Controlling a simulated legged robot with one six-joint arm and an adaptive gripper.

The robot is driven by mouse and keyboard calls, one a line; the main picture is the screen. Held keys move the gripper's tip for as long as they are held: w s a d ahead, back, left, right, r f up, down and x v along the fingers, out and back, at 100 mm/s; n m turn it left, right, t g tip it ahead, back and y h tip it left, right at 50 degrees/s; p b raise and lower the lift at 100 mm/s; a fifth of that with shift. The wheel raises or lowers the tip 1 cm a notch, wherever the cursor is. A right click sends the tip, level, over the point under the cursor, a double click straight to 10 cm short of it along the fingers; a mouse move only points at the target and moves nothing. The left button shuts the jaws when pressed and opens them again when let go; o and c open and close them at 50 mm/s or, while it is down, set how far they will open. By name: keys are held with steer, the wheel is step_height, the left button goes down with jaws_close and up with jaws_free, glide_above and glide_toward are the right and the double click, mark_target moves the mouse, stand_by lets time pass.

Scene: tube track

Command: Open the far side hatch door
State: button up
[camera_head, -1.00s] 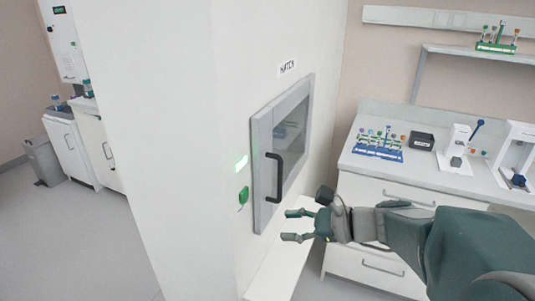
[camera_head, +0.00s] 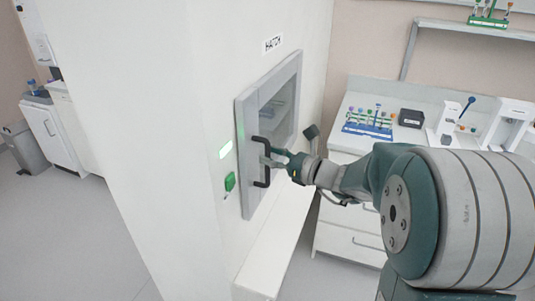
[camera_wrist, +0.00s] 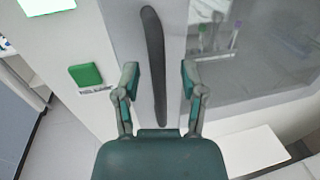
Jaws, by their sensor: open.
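The hatch door (camera_head: 249,118) is a grey-framed panel with a window, set in a white wall under a HATCH sign (camera_head: 273,43). It looks shut. Its dark curved handle (camera_head: 262,181) runs upright along the door's left side. My gripper (camera_head: 270,158) is at the handle with its fingers open. In the wrist view, the handle (camera_wrist: 152,45) stands between the two open fingertips of my gripper (camera_wrist: 159,80), with gaps visible on both sides. Through the window (camera_wrist: 260,50) I see tubes in a rack, blurred.
A green button box (camera_head: 229,182) and a lit green panel (camera_head: 225,149) are on the wall left of the door. A white ledge (camera_head: 270,250) juts out below the hatch. A lab bench with a blue tube rack (camera_head: 367,129) stands to the right.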

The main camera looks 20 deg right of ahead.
steer(key=shift+w+a, duration=0.35)
steer(key=shift+w, duration=0.05)
steer(key=shift+a, duration=0.1)
steer(key=shift+c, duration=0.4)
steer(key=shift+a, duration=0.1)
jaws_close()
